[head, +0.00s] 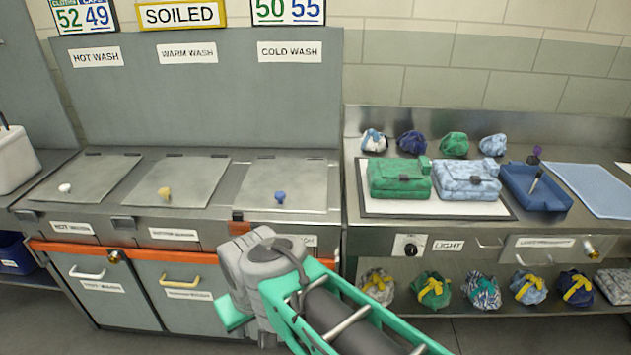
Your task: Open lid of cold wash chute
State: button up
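The cold wash chute lid (298,176) is a flat grey metal panel under the "COLD WASH" sign (290,51) in the head view. It lies shut, flush with the counter, with a blue knob (280,196) near its front edge. My gripper (236,314) is low in the middle of the view, in front of the counter, below the knob and apart from it. A green part of it shows at its left. My arm's grey wrist hides the rest, so its opening and anything between the fingers cannot be seen.
The warm wash lid (190,175) with a yellow knob and the hot wash lid (100,175) with a white knob lie shut to the left. An orange rail (130,250) runs along the counter front. Sling bags (399,178) stand on the right-hand table.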

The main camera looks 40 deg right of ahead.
aim_at(270, 183)
jog(key=z, duration=0.35)
jog(key=i, duration=0.8)
jog(key=u, duration=0.55)
jog(key=i, duration=0.55)
jog(key=u, duration=0.6)
